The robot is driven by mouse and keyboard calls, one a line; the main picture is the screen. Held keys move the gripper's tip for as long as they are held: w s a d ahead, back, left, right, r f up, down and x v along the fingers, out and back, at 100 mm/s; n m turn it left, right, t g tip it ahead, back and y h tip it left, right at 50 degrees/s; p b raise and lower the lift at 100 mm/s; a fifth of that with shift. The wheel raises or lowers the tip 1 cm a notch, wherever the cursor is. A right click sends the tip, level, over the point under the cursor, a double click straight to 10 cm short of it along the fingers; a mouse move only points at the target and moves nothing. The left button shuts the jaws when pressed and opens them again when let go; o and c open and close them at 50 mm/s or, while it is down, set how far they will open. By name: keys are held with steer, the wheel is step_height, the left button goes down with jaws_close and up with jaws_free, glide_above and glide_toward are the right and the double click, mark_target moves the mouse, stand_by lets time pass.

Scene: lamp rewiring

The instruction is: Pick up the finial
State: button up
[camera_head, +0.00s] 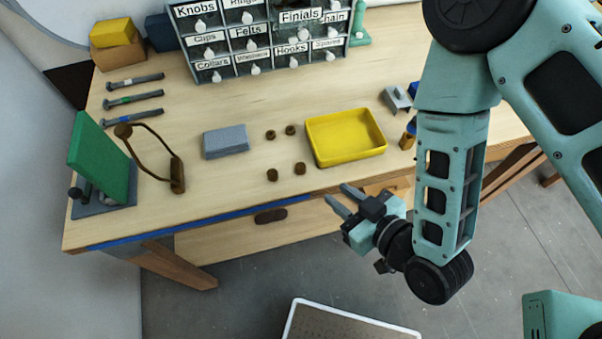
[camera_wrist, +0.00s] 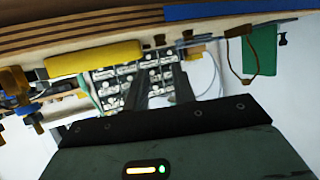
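No single part is clearly a finial. Several small dark brown knob-like pieces lie in a loose square on the workbench, one of them (camera_head: 299,168) left of the yellow tray. A brown knob (camera_head: 123,130) sits at the end of a thin brown loop (camera_head: 158,138) farther left. A drawer of the cabinet bears the label "Finials" (camera_head: 299,16). My gripper (camera_head: 338,194) is just off the bench's front edge, fingers pointing toward the bench, spread apart and empty. In the wrist view the fingers (camera_wrist: 159,84) also stand apart with nothing between them.
The yellow tray (camera_head: 335,153) looks empty. A grey block (camera_head: 225,142), a green panel (camera_head: 99,158) on a grey base, and several bolts (camera_head: 134,99) lie on the left of the workbench (camera_head: 231,101). The drawer cabinet (camera_head: 233,61) stands at the back. A white-rimmed panel (camera_head: 345,322) is below.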

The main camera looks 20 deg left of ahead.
mark_target(304, 170)
steer(key=b+x, duration=0.5)
steer(key=b, duration=0.1)
steer(key=shift+b, duration=0.35)
steer(key=shift+w+a+p, duration=0.3)
steer(key=shift+a+p, duration=0.15)
steer(key=shift+p, duration=0.05)
steer(key=shift+p+x, duration=0.4)
steer(key=shift+x, duration=0.45)
steer(key=shift+p+x, duration=1)
steer(key=shift+x, duration=1.3)
steer(key=shift+s+f, duration=0.1)
jaws_close()
